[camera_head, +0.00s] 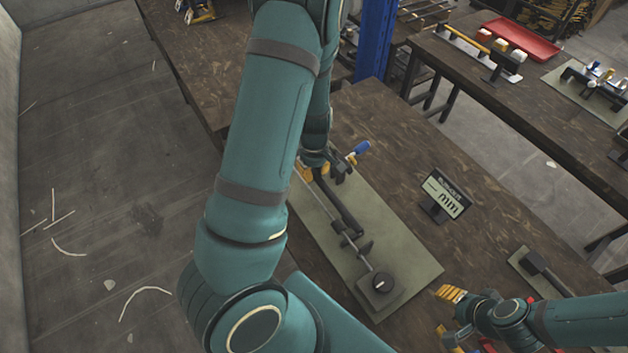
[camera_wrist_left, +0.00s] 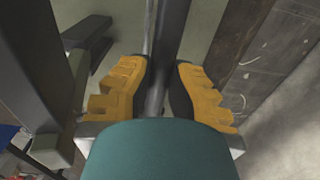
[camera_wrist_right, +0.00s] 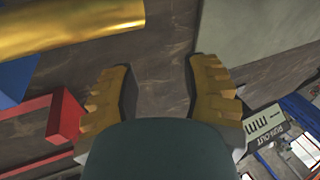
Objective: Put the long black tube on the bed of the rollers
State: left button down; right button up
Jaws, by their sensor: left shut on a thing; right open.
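The long black tube (camera_head: 343,208) is in my left gripper (camera_head: 314,174) in the head view. It runs lengthwise over the rollers (camera_head: 364,256), a low device with thin rods on a grey-green mat. In the left wrist view the dark tube (camera_wrist_left: 168,45) passes between the two yellow fingers (camera_wrist_left: 158,92). I cannot tell whether the tube touches the bed. My right gripper (camera_head: 447,314) is open and empty at the lower right; its fingers (camera_wrist_right: 160,90) show apart in the right wrist view.
A small sign (camera_head: 443,196) stands to the right. A brass-coloured tube (camera_wrist_right: 70,25) and red block (camera_wrist_right: 65,117) lie near my right gripper.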

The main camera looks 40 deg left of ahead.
aim_at(314, 179)
pick_arm(q)
notch_tip(314, 179, down, 3)
jog(key=shift+f+b, duration=0.1)
jog(key=shift+b, duration=0.25)
pick_arm(e)
jog(key=shift+f, duration=0.45)
pick_arm(q)
jog(key=shift+f, duration=0.35)
pick_arm(e)
jog(key=shift+w, duration=0.1)
jog(key=shift+f, duration=0.1)
pick_arm(q)
jog(key=c, duration=1.1)
grip_release()
jog(key=shift+r, duration=0.1)
notch_tip(314, 179, up, 12)
jog(key=p, duration=0.3)
pick_arm(e)
notch_tip(314, 179, up, 3)
jog(key=shift+r, duration=0.2)
